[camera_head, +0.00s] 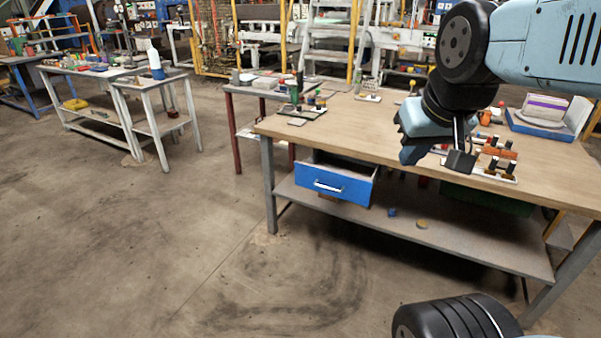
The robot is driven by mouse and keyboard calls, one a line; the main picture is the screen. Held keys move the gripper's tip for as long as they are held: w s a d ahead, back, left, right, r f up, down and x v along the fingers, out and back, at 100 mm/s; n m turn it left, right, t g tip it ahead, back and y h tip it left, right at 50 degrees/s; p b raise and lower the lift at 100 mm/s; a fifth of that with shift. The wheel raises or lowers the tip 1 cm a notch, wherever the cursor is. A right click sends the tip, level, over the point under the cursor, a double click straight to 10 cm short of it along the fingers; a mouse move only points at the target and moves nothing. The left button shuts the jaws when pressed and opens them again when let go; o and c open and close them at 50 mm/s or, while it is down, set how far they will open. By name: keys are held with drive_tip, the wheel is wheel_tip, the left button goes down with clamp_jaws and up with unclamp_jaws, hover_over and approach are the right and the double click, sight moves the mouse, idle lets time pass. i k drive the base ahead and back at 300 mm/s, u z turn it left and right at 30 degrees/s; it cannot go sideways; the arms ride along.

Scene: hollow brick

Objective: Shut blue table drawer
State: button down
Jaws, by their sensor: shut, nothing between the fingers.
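The blue drawer (335,185) hangs under the left end of the wooden worktable (365,120). The far part of the drawer is hidden under the tabletop.
Tools and small parts lie on the tabletop, with a tray (540,124) at the right. The floor in front of the drawer is clear.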

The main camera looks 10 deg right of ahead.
sight(348, 178)
drive_tip(key=i, duration=0.9)
drive_tip(key=u, duration=0.05)
